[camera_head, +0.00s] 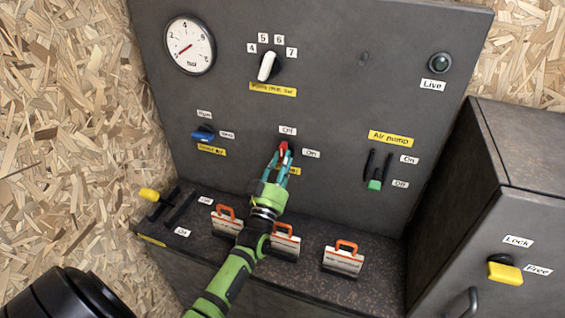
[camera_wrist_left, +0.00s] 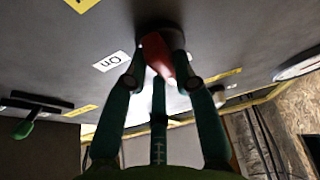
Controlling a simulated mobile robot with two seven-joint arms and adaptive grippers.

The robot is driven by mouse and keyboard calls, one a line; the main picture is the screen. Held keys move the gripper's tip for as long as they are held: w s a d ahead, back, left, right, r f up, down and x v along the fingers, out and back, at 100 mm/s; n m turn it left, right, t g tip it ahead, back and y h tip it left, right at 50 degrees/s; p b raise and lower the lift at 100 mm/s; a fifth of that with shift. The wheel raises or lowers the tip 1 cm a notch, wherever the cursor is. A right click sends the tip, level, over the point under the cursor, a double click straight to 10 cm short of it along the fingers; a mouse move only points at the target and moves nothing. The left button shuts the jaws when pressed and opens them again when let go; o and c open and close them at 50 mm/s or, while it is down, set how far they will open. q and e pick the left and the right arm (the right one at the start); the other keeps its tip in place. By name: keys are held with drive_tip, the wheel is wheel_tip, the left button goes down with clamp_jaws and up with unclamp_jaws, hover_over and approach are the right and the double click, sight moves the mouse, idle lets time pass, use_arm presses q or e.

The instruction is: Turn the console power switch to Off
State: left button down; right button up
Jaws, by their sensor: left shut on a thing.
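The console power switch is a red rotary knob (camera_head: 283,149) low in the middle of the dark upright panel (camera_head: 335,95). A label "Off" (camera_head: 288,131) is above it and a label "On" (camera_head: 311,154) is to its right. My left gripper (camera_head: 280,160) has its teal fingers shut on the red knob. The left wrist view shows the fingers around the red knob (camera_wrist_left: 157,55), with the "On" label (camera_wrist_left: 110,61) beside it. The fingers partly hide the knob, so I cannot tell exactly where it points. My right gripper is not in view.
A blue knob (camera_head: 203,133) is left of the switch, and a green-tipped air pump lever (camera_head: 375,185) is right. A white selector (camera_head: 267,66) and a gauge (camera_head: 189,45) are above. A grey cabinet (camera_head: 500,185) stands at right.

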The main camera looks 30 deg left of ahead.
use_arm(q)
drive_tip(key=c, duration=1)
unclamp_jaws()
drive_tip(key=v, duration=1.2)
